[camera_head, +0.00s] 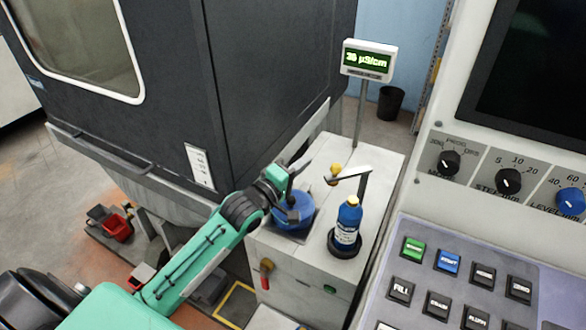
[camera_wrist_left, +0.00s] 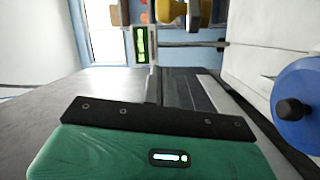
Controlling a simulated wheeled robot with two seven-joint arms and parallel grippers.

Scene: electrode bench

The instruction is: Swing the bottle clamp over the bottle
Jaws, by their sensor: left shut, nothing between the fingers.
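The blue bottle (camera_head: 348,215) with a yellow cap stands upright in a black round holder on the bench. The bottle clamp (camera_head: 350,173) is a flat metal arm on a short post behind the bottle. A yellow knob (camera_head: 335,169) is at the arm's left end. The arm reaches leftward, and I cannot tell whether any of it lies over the cap. My left gripper (camera_head: 294,172) is shut and empty, left of the knob and apart from it. In the left wrist view a yellow part (camera_wrist_left: 170,10) shows at the top, partly cut off. My right gripper is not in view.
A blue round part (camera_head: 293,210) sits on the bench below my left gripper; a blue part with a black knob (camera_wrist_left: 295,108) shows in the wrist view. A display (camera_head: 368,60) stands on a pole behind. The control panel (camera_head: 450,285) bounds the right, a dark cabinet (camera_head: 270,70) the left.

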